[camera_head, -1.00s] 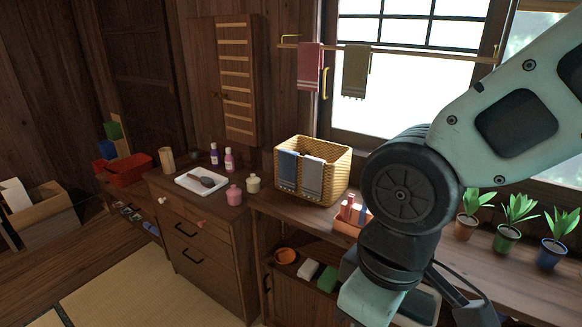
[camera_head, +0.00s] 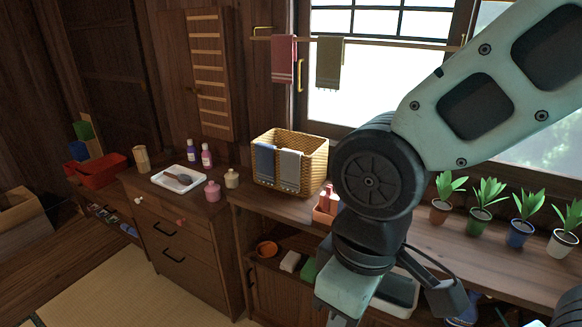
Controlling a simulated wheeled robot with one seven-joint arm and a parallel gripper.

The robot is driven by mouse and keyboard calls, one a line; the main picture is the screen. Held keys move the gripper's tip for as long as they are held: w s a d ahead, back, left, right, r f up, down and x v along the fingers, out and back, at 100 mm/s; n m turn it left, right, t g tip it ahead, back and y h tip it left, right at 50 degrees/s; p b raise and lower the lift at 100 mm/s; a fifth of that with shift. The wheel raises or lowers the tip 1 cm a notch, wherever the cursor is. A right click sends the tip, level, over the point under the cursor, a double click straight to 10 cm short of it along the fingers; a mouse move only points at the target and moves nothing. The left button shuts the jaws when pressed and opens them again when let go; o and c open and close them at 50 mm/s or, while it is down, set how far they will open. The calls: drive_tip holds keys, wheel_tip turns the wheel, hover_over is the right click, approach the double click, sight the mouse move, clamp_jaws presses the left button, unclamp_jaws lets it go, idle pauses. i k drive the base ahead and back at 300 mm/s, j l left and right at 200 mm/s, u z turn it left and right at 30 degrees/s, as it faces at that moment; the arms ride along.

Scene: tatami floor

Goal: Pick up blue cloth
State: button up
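The blue cloth (camera_head: 265,164) hangs over the front rim of a wicker basket (camera_head: 309,163) on the wooden counter. A grey cloth (camera_head: 289,170) hangs right beside it on the same rim. My arm reaches in from the upper right and bends down in front of the counter, to the right of the basket.
A small orange box (camera_head: 326,207) with bottles stands between the basket and my arm. Potted plants (camera_head: 484,203) line the counter at right. A white tray (camera_head: 179,180), a pink jar (camera_head: 212,191) and bottles stand left. Red (camera_head: 283,62) and olive (camera_head: 328,64) towels hang above.

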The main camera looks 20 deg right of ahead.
sight(264, 155)
drive_tip(key=i+j+z, duration=0.1)
drive_tip(key=z, duration=0.35)
drive_tip(key=i+j+z, duration=0.1)
drive_tip(key=z, duration=0.3)
drive_tip(key=j+z, duration=0.2)
drive_tip(key=z, duration=0.25)
drive_tip(key=i+j+z, duration=0.25)
drive_tip(key=j, duration=0.45)
drive_tip(key=j+z, duration=0.2)
drive_tip(key=j, duration=0.5)
drive_tip(key=j+z, duration=0.25)
drive_tip(key=j, duration=0.55)
drive_tip(key=i+j, duration=0.1)
drive_tip(key=j, duration=0.55)
